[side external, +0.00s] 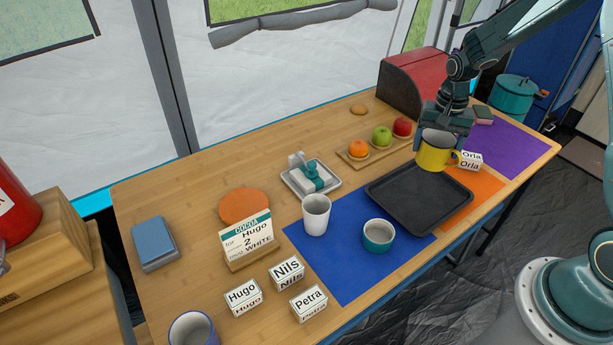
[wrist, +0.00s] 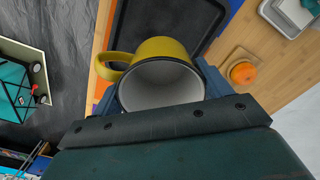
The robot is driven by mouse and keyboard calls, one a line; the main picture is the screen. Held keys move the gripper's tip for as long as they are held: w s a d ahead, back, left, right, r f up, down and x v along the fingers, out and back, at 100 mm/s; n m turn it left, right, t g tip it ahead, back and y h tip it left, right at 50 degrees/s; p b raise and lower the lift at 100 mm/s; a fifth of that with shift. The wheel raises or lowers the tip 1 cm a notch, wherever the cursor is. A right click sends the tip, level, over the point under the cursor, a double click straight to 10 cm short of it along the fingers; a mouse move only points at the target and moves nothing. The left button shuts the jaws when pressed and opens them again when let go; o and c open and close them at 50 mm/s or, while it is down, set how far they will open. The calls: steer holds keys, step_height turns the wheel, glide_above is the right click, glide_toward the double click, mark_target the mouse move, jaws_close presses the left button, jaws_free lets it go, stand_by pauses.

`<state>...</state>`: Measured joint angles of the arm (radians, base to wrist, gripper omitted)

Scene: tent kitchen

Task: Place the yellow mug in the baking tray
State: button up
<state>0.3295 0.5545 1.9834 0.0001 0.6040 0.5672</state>
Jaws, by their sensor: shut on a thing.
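The yellow mug (side external: 434,154) has a white inside and a dark rim, and it is upright in the side view. My gripper (side external: 441,135) is shut on it, with the fingers on either side of its body. In the wrist view the yellow mug (wrist: 158,52) sits between the fingers of my gripper (wrist: 161,92), its open mouth towards the camera and its handle to the left. The black baking tray (side external: 398,211) lies flat on the table. The mug is over its far right end; the height between them is hard to tell. The tray (wrist: 150,14) also shows behind the mug in the wrist view.
A name block "Orla" (side external: 470,161) stands right of the mug. A white cup (side external: 315,214) and teal bowl (side external: 378,235) stand on the blue mat (side external: 341,279) to the left. The tray's visible floor is empty.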

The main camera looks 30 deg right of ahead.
step_height(320, 180, down, 9)
stand_by(0.3)
steer(key=shift+f, duration=1.9)
steer(key=shift+f, duration=0.15)
steer(key=o, duration=1.1)
steer(key=shift+c, duration=0.2)
steer(key=shift+r, duration=0.2)
step_height(320, 180, up, 11)
steer(key=shift+r, duration=0.45)
